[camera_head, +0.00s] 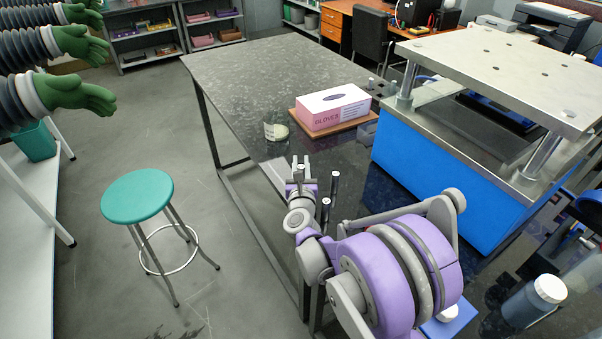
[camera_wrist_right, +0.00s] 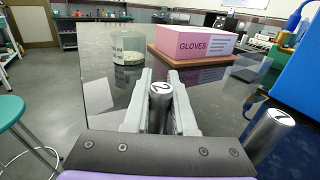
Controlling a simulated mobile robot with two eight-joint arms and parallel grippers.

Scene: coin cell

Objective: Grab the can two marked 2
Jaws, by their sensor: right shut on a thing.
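My right gripper (camera_head: 301,163) reaches over the near part of the dark table. In the right wrist view its two grey fingers (camera_wrist_right: 160,104) are shut on a slim metal can (camera_wrist_right: 160,92). The can's light top carries a dark mark that looks like a 2. I cannot tell whether its base touches the table. In the head view two slim dark cans with light tops, one farther (camera_head: 335,182) and one nearer (camera_head: 326,207), show right of the gripper. My left gripper is not in view.
A glass beaker (camera_head: 276,126) stands beyond the gripper, left of a pink gloves box (camera_head: 333,106) on a wooden board (camera_head: 302,131). A large blue press (camera_head: 425,172) with metal plates stands at right. A teal stool (camera_head: 137,196) is on the floor at left. The table's far left is clear.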

